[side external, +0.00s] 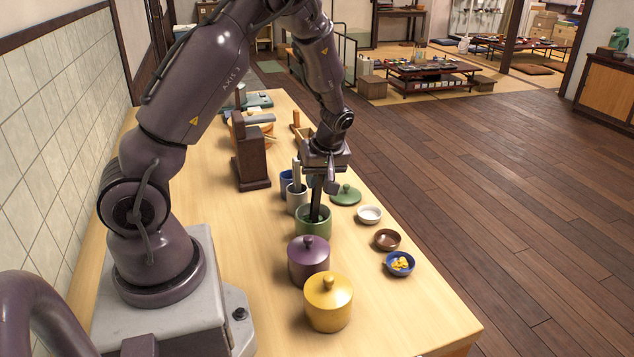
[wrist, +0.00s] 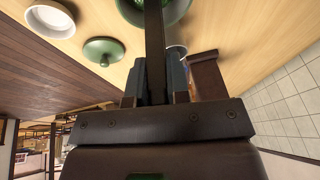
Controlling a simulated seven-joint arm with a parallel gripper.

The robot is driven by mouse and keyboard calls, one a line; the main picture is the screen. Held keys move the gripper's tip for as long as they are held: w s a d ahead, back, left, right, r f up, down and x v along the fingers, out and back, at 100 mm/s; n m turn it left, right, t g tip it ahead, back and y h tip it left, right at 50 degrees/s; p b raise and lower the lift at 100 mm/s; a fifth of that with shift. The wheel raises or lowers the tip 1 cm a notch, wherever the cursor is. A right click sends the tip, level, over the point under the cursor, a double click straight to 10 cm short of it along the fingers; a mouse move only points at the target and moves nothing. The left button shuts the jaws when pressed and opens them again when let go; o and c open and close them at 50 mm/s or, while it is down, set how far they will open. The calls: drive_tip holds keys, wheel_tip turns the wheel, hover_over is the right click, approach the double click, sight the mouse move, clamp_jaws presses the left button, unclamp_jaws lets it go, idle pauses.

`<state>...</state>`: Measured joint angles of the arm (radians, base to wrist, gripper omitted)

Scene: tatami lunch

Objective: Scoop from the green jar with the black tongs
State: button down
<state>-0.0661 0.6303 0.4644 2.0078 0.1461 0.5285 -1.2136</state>
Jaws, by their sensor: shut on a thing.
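The green jar (side external: 313,222) stands open on the table in the side external view, and its rim shows at the top of the wrist view (wrist: 180,17). Its green lid (side external: 346,195) lies on the table behind it and to the right; it also shows in the wrist view (wrist: 103,50). My gripper (side external: 326,176) is above the jar, shut on the black tongs (side external: 316,199). The tongs point down with their lower end inside the jar, also seen in the wrist view (wrist: 154,45).
A purple lidded jar (side external: 308,260) and a yellow lidded jar (side external: 328,302) stand in front. White (side external: 369,215), brown (side external: 387,240) and blue (side external: 400,264) bowls line the right; the blue one holds yellow pieces. A grey cup (side external: 297,198) and dark wooden stand (side external: 250,160) are left and behind.

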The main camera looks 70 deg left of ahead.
drive_tip(key=shift+r, duration=3.8)
